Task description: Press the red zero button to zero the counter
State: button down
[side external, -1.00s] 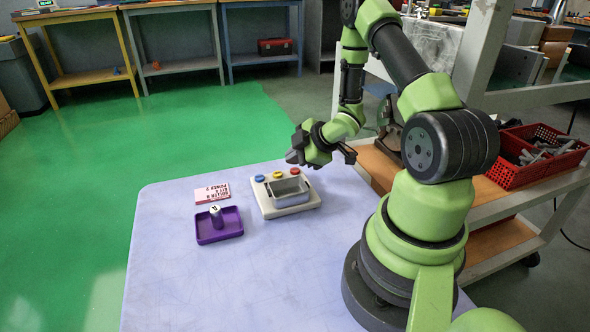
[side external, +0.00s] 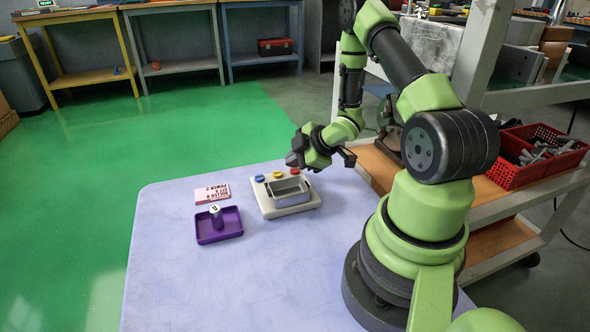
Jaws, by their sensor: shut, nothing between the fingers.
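The counter (side external: 268,203) is a pale box on the table with a grey open frame (side external: 289,188) on its front. Along its back edge sit a blue button (side external: 259,178), a yellow button (side external: 278,175) and a red button (side external: 295,171). My gripper (side external: 290,160) is shut and empty. It is just above and behind the buttons, close to the yellow and red ones. I cannot tell whether its tip touches anything.
A purple tray (side external: 232,232) holding a small upright roller (side external: 216,216) stands left of the counter. A white card with red print (side external: 212,193) lies behind it. The front table (side external: 220,290) is clear. A cart with a red basket (side external: 510,175) stands at the right.

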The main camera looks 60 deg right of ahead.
aim_at(295, 171)
jog(key=shift+f, duration=0.4)
dwell(0.4)
dwell(0.4)
jog(key=shift+r, duration=0.8)
jog(key=shift+r, duration=2.55)
